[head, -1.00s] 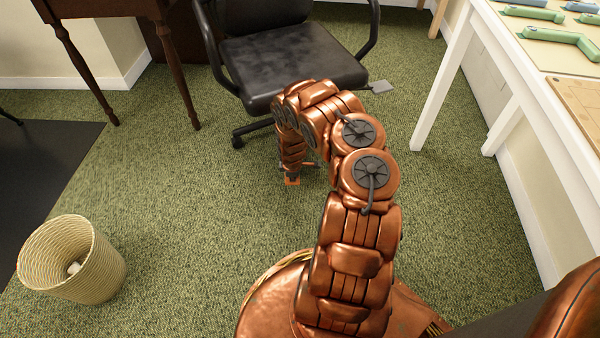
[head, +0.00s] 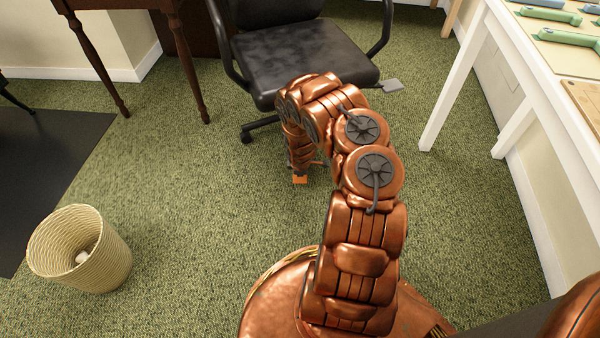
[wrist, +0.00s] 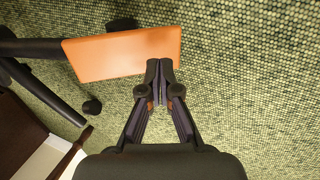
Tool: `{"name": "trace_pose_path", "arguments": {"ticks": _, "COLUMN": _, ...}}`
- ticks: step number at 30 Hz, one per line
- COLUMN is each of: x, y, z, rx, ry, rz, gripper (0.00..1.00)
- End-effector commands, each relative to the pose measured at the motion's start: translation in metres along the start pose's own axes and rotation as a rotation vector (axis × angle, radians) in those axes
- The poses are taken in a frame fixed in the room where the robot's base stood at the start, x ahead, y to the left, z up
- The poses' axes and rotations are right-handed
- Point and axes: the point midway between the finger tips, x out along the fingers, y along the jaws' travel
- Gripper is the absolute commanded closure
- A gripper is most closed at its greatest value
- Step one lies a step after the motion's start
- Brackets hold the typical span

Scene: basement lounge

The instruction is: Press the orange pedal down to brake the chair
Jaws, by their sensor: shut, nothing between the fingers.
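The orange pedal (wrist: 122,54) is a flat orange plate on a dark bar, in the upper left of the wrist view. A small part of the pedal (head: 300,180) also shows in the head view, below the end of my arm. My gripper (wrist: 159,64) is shut and empty. Its fingertips overlap the pedal's lower edge, towards its right end, in the wrist view. I cannot tell whether they touch it. The black office chair (head: 290,55) stands behind my arm; part of its base is hidden by the arm.
A wicker waste basket (head: 88,262) stands on the green carpet at the lower left. A dark wooden table (head: 185,70) is behind on the left. A white table (head: 465,80) stands on the right. The carpet between basket and arm is clear.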

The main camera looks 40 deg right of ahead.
Motion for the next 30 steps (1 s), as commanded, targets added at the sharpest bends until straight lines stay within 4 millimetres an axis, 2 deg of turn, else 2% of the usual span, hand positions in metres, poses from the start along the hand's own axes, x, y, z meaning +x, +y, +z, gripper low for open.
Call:
{"name": "trace_pose_path", "arguments": {"ticks": 9, "x": -0.001, "y": 0.0, "z": 0.0, "rx": 0.0, "ry": 0.0, "rz": 0.0, "gripper": 1.0}}
{"name": "trace_pose_path", "arguments": {"ticks": 14, "x": -0.008, "y": 0.0, "z": -0.001, "rx": -0.001, "ry": 0.0, "rz": -0.001, "gripper": 1.0}}
{"name": "trace_pose_path", "arguments": {"ticks": 23, "x": -0.041, "y": -0.003, "z": -0.003, "rx": -0.001, "ry": -0.001, "rz": -0.002, "gripper": 1.0}}
{"name": "trace_pose_path", "arguments": {"ticks": 30, "x": -0.074, "y": -0.01, "z": -0.004, "rx": -0.005, "ry": -0.001, "rz": -0.001, "gripper": 1.0}}
